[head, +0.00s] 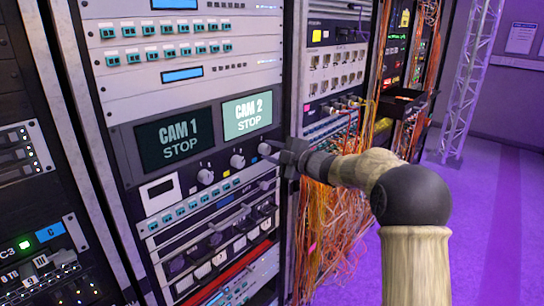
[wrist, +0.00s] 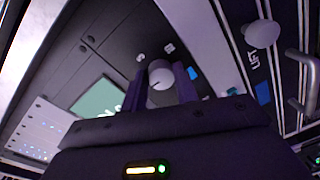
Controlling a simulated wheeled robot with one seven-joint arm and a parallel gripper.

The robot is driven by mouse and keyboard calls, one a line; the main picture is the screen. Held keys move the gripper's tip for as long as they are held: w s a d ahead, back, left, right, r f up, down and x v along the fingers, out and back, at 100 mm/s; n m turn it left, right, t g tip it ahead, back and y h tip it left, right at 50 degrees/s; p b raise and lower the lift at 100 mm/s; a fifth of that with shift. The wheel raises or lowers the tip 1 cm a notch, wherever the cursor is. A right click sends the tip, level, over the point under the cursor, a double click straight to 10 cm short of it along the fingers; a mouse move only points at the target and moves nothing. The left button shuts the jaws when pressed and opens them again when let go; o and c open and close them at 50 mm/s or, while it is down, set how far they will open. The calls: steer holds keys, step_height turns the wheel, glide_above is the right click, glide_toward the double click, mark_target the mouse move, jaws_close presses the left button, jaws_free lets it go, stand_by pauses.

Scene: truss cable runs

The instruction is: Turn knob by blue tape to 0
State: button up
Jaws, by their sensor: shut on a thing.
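The knob (wrist: 161,73) is a round, pale grey cap on the dark panel, with the two dark fingers of my gripper (wrist: 161,80) on either side of it. The fingers are shut on it. A small dark mark shows on its face; I cannot read its setting. A small blue tape patch (wrist: 193,73) lies just right of the right finger. In the head view, my gripper (head: 279,154) reaches from the right to the rightmost knob (head: 264,148) of a row of three. The gripper hides part of the panel there.
Two other knobs, a middle one (head: 237,161) and a left one (head: 205,176), sit in the same row. Above them are screens reading CAM 1 STOP (head: 174,139) and CAM 2 STOP (head: 247,115).

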stand_by(0.3)
steer(key=o, duration=1)
steer(key=shift+c, duration=0.2)
steer(key=shift+s, duration=0.1)
steer(key=f+b+v, duration=0.1)
steer(key=v, duration=1.6)
steer(key=shift+d+r+b, duration=0.2)
steer(key=shift+r+b, duration=0.1)
steer(key=shift+r, duration=0.1)
